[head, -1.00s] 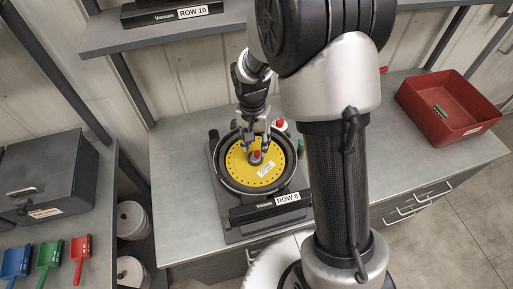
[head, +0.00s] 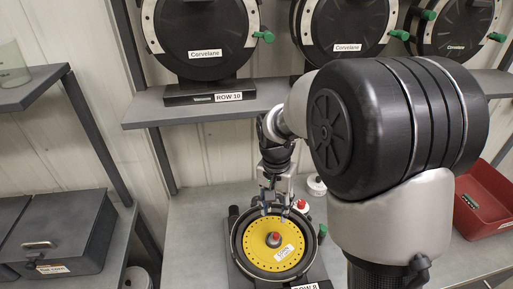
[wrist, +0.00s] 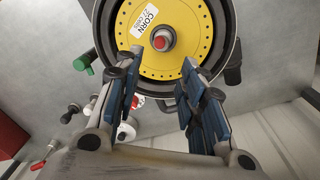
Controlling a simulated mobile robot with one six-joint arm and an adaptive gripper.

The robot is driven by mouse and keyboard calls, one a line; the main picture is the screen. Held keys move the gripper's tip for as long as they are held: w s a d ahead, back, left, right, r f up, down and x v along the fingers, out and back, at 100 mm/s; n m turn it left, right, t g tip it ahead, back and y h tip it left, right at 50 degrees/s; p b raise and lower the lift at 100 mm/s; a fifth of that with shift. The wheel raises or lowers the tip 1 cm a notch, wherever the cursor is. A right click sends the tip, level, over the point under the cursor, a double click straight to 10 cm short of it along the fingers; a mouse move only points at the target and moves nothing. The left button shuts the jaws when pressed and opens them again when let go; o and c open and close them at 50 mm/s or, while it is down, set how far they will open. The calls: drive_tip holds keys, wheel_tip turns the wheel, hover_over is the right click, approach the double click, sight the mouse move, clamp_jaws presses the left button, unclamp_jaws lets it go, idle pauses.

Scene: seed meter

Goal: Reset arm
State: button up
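My gripper (head: 276,205) is over the back rim of the seed meter in the head view. In the wrist view its blue-padded fingers (wrist: 160,72) stand apart with nothing between them, so it is open and empty. The seed meter's black housing (head: 235,245) is open-faced on the bench. A yellow seed disc (head: 255,252) with a corn label lies in it. A red-tipped hub (head: 274,239) is at the disc's centre, and the hub (wrist: 160,41) shows clear of the fingers in the wrist view. The ROW 8 label is partly cut off at the bottom.
Closed Corvelane meters (head: 205,35) stand on the upper shelf (head: 270,95) behind my arm. A red bin (head: 487,200) is at the bench's right. A grey lidded box (head: 60,235) stands at left. A small white-and-red part (head: 316,185) is behind the meter.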

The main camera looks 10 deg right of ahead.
drive_tip(key=shift+r, duration=0.1)
drive_tip(key=s+r+n+t+b, duration=0.2)
drive_tip(key=s+r+n+b, duration=0.1)
drive_tip(key=s+r, duration=0.55)
drive_tip(key=s+n+t+b, duration=0.2)
drive_tip(key=s+n+t, duration=0.1)
drive_tip(key=s, duration=1)
drive_tip(key=shift+s+d+n, duration=0.15)
drive_tip(key=shift+d+n, duration=0.2)
drive_tip(key=shift+n, duration=0.25)
